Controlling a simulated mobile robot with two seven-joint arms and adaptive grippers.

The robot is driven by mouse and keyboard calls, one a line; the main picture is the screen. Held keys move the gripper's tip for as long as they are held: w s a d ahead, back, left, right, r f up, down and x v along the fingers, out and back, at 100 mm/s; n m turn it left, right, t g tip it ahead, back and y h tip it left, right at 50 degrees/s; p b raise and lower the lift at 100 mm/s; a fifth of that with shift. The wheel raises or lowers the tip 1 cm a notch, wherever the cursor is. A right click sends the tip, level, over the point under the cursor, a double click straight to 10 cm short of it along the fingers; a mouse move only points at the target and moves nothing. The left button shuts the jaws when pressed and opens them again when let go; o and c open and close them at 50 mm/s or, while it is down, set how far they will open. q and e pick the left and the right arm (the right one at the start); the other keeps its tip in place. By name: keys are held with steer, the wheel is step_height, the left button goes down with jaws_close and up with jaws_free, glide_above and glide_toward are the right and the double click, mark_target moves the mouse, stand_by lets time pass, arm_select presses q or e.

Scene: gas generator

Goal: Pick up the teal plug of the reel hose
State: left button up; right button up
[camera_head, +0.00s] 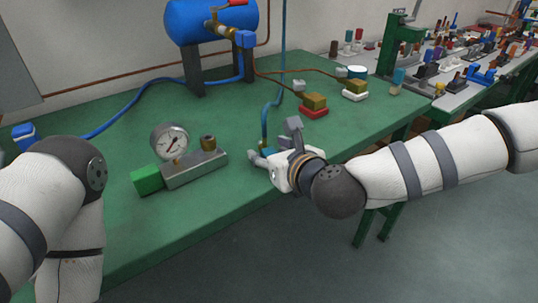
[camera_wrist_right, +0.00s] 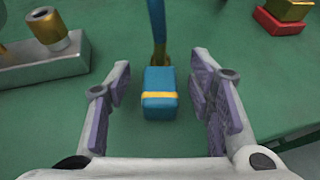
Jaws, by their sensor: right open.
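The teal plug (camera_wrist_right: 160,95), a blue-teal block with a yellow band, shows in the right wrist view between the two fingers of my right gripper (camera_wrist_right: 163,85). Gaps of green table show on both sides of it, so neither finger touches it. Its teal hose (camera_wrist_right: 157,25) runs away from it to the top of that view. In the head view the hose (camera_head: 282,70) comes down to the table at my right gripper (camera_head: 275,143), which is open and largely hides the plug. My left arm shows at the left edge; its gripper is not in view.
On the green table (camera_head: 110,120), a pressure gauge (camera_head: 169,141) on a metal block with a green end stands left of my right gripper. A blue tank (camera_head: 210,22) is behind. Red (camera_head: 314,112) and white (camera_head: 354,95) fittings lie to the right. A blue hose end (camera_head: 24,131) is far left.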

steer(key=shift+r, duration=0.1)
jaws_close()
steer(key=r, duration=0.3)
steer(key=r+p, duration=0.1)
steer(key=r, duration=0.1)
steer(key=shift+s+d, duration=0.25)
steer(key=shift+d, duration=0.15)
arm_select(q)
steer(key=w+r, duration=0.1)
steer(key=w+r+t+p, duration=0.1)
steer(key=shift+w+r, duration=0.2)
steer(key=shift+w, duration=0.1)
arm_select(e)
steer(key=s+d+r, duration=0.8)
steer(key=d, duration=0.2)
steer(key=shift+s, duration=0.2)
